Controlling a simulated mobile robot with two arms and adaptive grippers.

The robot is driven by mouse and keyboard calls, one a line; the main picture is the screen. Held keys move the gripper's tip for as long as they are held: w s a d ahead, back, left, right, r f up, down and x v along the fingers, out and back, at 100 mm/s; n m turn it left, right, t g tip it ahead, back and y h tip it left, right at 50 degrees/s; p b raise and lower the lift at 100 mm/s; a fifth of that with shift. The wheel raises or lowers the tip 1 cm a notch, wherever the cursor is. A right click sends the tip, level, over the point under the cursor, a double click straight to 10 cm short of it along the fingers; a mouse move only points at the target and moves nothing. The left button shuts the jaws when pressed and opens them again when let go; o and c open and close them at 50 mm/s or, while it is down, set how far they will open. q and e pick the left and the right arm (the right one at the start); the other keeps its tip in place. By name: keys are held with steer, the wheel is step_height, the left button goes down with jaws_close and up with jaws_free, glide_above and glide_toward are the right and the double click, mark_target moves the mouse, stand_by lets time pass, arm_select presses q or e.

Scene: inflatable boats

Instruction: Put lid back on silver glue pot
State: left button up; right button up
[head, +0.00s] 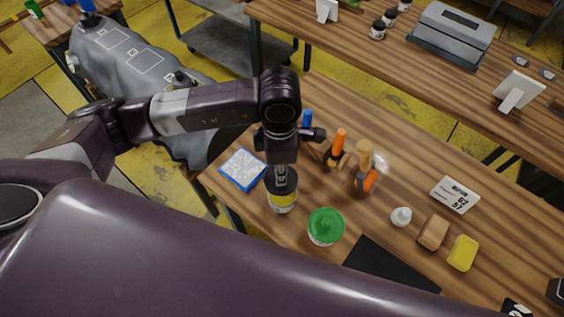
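A pot with a yellow band and a silvery lower edge (282,203) stands near the left end of the wooden workbench. My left gripper (282,174) points down directly over this pot, with its fingertips at the pot's dark top. The fingers look close together, but I cannot tell whether they hold a lid or whether the dark top is a lid or an opening. The gripper partly hides the pot's top. A second, pale pot with a green lid (325,224) stands just to the right, apart from it. My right gripper is not in view.
A blue-edged pad (242,169) lies left of the pot. Orange-handled tools (338,146) stand behind. A white bottle (401,216), brown block (433,232), yellow sponge (463,252) and black mat (385,268) lie to the right. A grey inflatable boat (125,75) is at the back left.

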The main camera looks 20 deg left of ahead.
arm_select(q)
steer(key=shift+s+d+n, duration=0.1)
steer(key=shift+d+n, duration=0.15)
steer(key=shift+n, duration=0.55)
steer(key=shift+f, duration=0.1)
steer(key=shift+f+b, duration=0.55)
steer(key=shift+f, duration=0.9)
step_height(320, 180, down, 4)
steer(key=b, duration=0.3)
steer(key=shift+r, duration=0.25)
steer(key=shift+b, duration=0.5)
steer(key=shift+f+b, duration=0.15)
steer(key=shift+b, duration=0.65)
stand_by(0.5)
stand_by(0.3)
